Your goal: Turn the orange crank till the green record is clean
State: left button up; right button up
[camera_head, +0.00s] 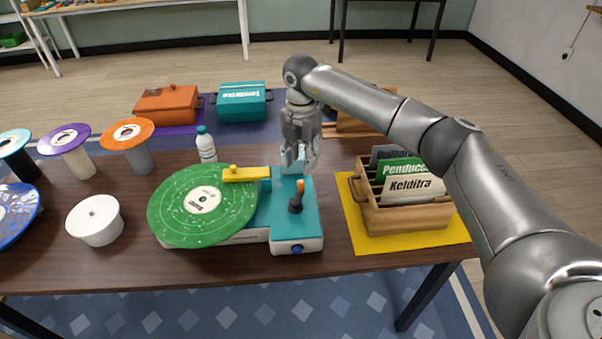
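The green record (174,207) lies flat on the turquoise and white machine (268,215) and carries many pale specks. A yellow arm (246,174) reaches over the record's edge. The crank (299,188) has an upright orange handle on a black base, on the right part of the machine. My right gripper (299,166) points down just above and behind the orange handle. Its fingers are apart, and the handle appears outside them. A turquoise part of the machine shows behind the fingers. My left gripper is not in view.
A white bottle (206,146) stands behind the record. A wooden crate (408,219) of record sleeves stands on a yellow mat at right. A white stand (95,220) and several stands with discs are at left. Orange (167,106) and teal (241,102) boxes sit behind.

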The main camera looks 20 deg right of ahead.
jog(key=shift+r, duration=1.5)
